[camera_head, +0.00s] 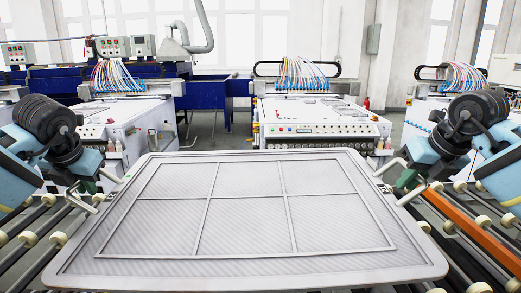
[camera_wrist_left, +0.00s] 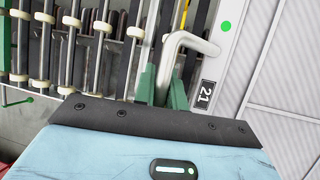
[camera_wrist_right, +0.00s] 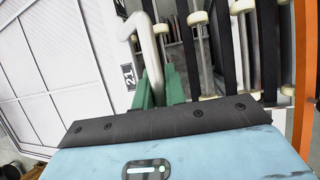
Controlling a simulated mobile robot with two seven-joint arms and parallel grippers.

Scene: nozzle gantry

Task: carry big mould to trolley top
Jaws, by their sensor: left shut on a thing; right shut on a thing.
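The big mould (camera_head: 240,225) is a large pale grey rectangular plate with rounded corners and a raised grid of six panels. It lies level across the lower middle of the head view, with bent metal handles on both sides. My left gripper (camera_head: 90,188) is shut on the left handle, which also shows in the left wrist view (camera_wrist_left: 190,42). My right gripper (camera_head: 406,181) is shut on the right handle, also in the right wrist view (camera_wrist_right: 142,32). A "21" label (camera_wrist_left: 205,94) sits beside the handle. I cannot tell whether the mould touches the rollers.
Roller tracks with pale wheels (camera_head: 58,239) run below the mould on both sides. An orange rail (camera_head: 475,230) lies at the right. White machines with coloured hoses (camera_head: 318,125) stand behind the mould, with floor visible between them. I cannot identify the trolley.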

